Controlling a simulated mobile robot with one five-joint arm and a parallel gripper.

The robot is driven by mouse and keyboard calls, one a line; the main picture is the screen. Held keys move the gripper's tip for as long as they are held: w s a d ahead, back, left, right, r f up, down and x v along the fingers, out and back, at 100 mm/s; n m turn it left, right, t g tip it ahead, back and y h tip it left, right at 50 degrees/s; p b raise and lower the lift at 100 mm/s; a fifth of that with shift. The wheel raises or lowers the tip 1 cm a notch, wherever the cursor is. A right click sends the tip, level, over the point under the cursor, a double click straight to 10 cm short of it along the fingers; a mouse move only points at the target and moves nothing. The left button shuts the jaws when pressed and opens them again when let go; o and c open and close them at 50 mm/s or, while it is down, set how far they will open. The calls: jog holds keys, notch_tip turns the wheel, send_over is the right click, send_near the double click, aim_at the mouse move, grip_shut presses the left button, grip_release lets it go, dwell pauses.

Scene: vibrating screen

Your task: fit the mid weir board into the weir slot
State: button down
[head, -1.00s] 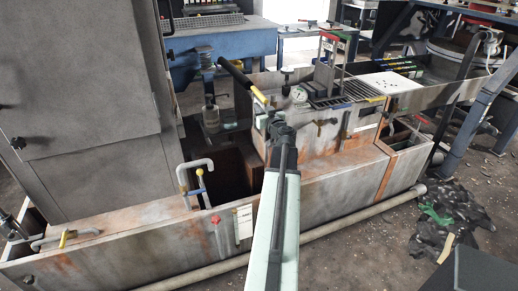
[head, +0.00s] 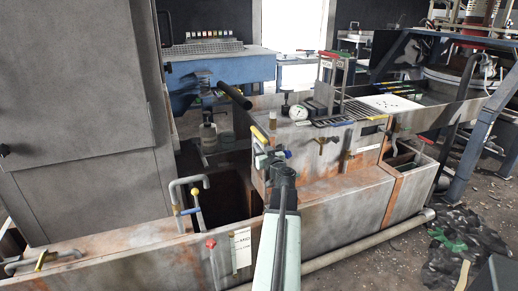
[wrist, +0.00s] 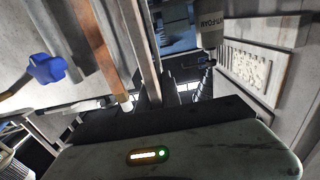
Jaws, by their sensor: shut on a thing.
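My gripper (head: 266,150) is in the middle of the head view, over the rusty grey tank. It is shut on a thin piece that is mostly hidden; this looks to be the mid weir board. In the wrist view a thin grey strip (wrist: 143,42), seen nearly edge-on, runs up from between the dark jaws (wrist: 160,95). A yellow part (head: 259,133) shows just beyond the jaws in the head view. I cannot make out the weir slot for certain. A dark opening (head: 228,196) in the tank lies to the left below my gripper.
A black bar (head: 235,96) slants behind my gripper. A blue knob (wrist: 47,69) is at the left of the wrist view.

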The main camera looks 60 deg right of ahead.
jog(key=shift+f+b, duration=1.95)
jog(key=shift+f, duration=0.35)
jog(key=shift+f, duration=0.25)
jog(key=shift+f+b, duration=0.35)
jog(key=shift+b, duration=0.25)
dwell(4.8)
